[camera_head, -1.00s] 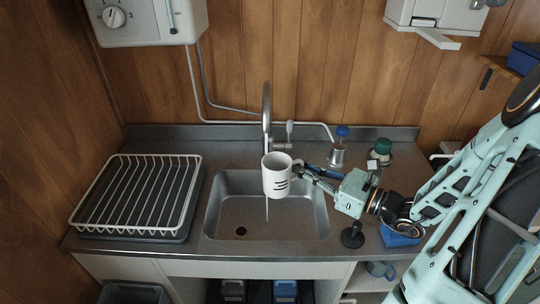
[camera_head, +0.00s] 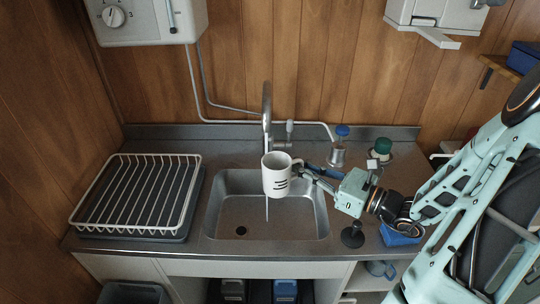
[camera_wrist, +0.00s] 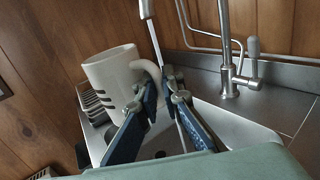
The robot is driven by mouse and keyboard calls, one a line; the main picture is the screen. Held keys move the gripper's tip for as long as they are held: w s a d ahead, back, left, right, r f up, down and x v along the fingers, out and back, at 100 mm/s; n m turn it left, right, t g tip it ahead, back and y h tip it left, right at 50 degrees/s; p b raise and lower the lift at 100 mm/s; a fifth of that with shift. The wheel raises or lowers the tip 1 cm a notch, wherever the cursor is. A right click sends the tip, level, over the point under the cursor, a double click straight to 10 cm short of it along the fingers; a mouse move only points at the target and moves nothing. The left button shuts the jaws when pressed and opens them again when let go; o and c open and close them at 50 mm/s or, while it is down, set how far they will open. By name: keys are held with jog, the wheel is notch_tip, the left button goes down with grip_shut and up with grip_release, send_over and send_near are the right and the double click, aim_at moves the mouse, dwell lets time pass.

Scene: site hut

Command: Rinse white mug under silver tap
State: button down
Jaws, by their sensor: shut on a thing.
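The white mug (camera_head: 276,178) with dark marks on its side hangs upright, or nearly so, above the sink (camera_head: 318,215). My gripper (camera_head: 303,169) comes from the right and is shut on the mug's handle. In the wrist view the mug (camera_wrist: 112,78) is at the left, with its handle between the blue fingers (camera_wrist: 160,88). The silver tap (camera_head: 267,105) rises behind the mug, and its lever (camera_head: 290,131) is at its right. A thin stream of water (camera_head: 267,209) shows below the mug. I cannot tell whether the water strikes the mug. The mug's inside is mostly hidden.
A white wire dish rack (camera_head: 135,195) stands left of the sink. A blue-capped bottle (camera_head: 339,148), a green-topped container (camera_head: 381,150), a black round-based item (camera_head: 352,236) and a blue item (camera_head: 400,236) stand on the right counter. A white heater (camera_head: 150,22) hangs above at left.

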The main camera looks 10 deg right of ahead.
aim_at(294, 161)
jog(key=shift+r, duration=0.1)
jog(key=s+r+p, duration=0.2)
jog(key=s, duration=0.1)
jog(key=shift+a+r+p, duration=0.1)
jog(key=shift+r+p, duration=0.2)
jog(key=shift+p, duration=0.1)
jog(key=shift+s+r+p, duration=0.65)
jog(key=shift+s+p, duration=0.05)
jog(key=shift+s, duration=0.3)
jog(key=shift+m+t+h, duration=0.6)
jog(key=shift+m+h, duration=0.1)
jog(key=shift+h, duration=0.1)
jog(key=w, duration=0.1)
jog(key=w+a+f, duration=0.1)
jog(key=w, duration=0.1)
jog(key=w+a+f, duration=0.1)
jog(key=shift+w, duration=0.2)
jog(key=w+a+f+m+t+h, duration=0.1)
jog(key=w+a+f+h, duration=0.1)
jog(key=w+f, duration=0.2)
jog(key=shift+a+f+m+t+p, duration=0.25)
jog(key=shift+f+m+t+p, duration=0.05)
jog(key=shift+f, duration=0.25)
jog(key=shift+s, duration=0.1)
